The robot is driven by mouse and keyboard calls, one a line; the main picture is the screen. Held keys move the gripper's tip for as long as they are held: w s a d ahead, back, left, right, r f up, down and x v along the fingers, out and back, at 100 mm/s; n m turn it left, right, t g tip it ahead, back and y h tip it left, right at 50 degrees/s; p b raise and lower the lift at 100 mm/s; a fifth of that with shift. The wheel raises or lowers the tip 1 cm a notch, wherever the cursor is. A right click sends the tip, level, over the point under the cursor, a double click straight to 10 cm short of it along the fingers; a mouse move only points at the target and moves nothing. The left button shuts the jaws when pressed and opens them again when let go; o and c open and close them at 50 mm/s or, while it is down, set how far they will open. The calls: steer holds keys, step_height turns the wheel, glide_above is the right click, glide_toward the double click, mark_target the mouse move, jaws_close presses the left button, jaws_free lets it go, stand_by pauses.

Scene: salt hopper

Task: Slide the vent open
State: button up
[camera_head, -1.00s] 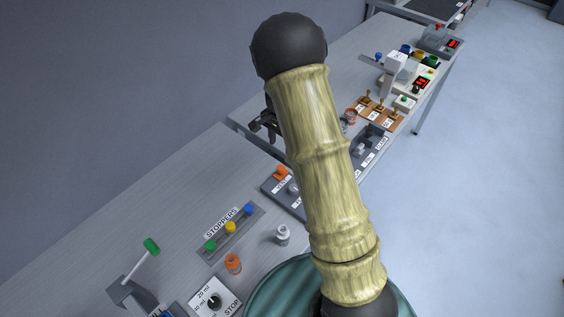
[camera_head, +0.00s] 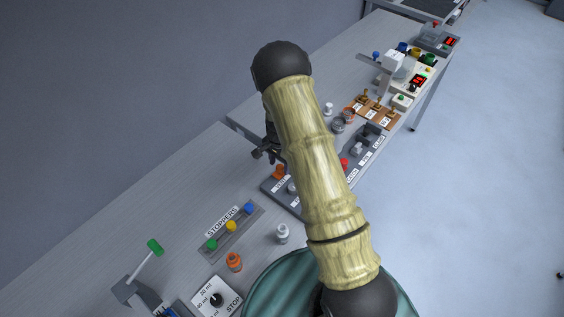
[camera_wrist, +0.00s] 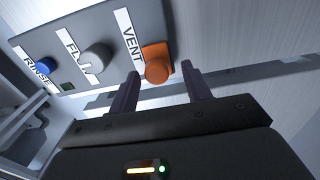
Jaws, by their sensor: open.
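The orange vent knob (camera_wrist: 157,62) sits at the end of a grey panel (camera_wrist: 100,20), beside a white label reading VENT. In the head view the knob (camera_head: 279,172) shows just left of my arm. My gripper (camera_wrist: 161,70) is open, with one finger on each side of the knob in the wrist view. Whether the fingers touch it, and how far they reach down around it, I cannot tell. In the head view my gripper (camera_head: 266,153) is close above and behind the knob, partly hidden by my arm.
A grey knob (camera_wrist: 97,57) and a blue knob (camera_wrist: 46,66) labelled RINSE share the panel. A stopper rack (camera_head: 231,229), an orange-capped bottle (camera_head: 234,262) and a white bottle (camera_head: 283,234) stand nearer.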

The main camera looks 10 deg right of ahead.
mark_target(270, 184)
steer(key=shift+s+r, duration=0.1)
jaws_close()
steer(key=s+a, duration=0.1)
steer(key=a, duration=0.1)
steer(key=s+a, duration=0.2)
steer(key=shift+a+b, duration=0.2)
steer(key=shift+b, duration=0.1)
jaws_free()
steer(key=shift+a, duration=0.15)
steer(key=shift+r, duration=0.1)
step_height(270, 184, up, 17)
steer(key=b, duration=0.3)
steer(key=shift+r, duration=0.1)
